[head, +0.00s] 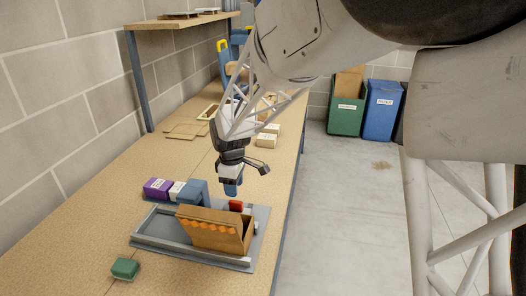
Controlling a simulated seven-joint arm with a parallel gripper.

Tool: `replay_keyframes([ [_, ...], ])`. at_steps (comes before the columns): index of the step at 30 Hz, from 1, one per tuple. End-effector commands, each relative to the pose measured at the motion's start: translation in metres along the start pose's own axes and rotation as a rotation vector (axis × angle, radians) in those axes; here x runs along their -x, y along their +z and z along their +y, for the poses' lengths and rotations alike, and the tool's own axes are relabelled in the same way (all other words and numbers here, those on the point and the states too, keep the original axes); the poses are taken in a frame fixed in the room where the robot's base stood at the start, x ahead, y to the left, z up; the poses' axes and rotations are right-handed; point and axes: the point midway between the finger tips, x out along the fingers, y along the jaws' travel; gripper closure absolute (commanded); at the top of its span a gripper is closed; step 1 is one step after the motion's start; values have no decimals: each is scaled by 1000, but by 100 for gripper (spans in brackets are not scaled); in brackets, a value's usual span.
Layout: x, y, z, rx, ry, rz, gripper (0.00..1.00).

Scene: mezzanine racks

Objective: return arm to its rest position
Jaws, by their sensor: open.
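My gripper (243,172) hangs at the end of my arm over the workbench (100,215), pointing down. Its jaws are open, and I see nothing held between them. It is above and behind an open brown carton (217,236) that stands on a grey tray (152,225). A small blue part shows just under the gripper; I cannot tell whether it belongs to the gripper. My arm reaches in from the upper right.
Purple, white and blue boxes (157,188) stand at the tray's back left; a red item (236,206) is behind the carton. A green box (125,269) lies front left. Flat cardboard (187,130) and pale boxes (268,137) lie farther back. Bins (346,117) stand beyond clear floor.

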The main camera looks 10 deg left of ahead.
Motion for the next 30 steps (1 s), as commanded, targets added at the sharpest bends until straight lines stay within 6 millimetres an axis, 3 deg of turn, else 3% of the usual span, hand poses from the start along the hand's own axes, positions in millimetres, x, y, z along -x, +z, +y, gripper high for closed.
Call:
replay_keyframes([
  [5,4,7,-1,-19,3,2,55],
  [11,22,38,-4,-99,14,10,55],
  [20,62,118,-24,-324,41,29,55],
  [30,100,208,-64,-599,73,55,55],
])
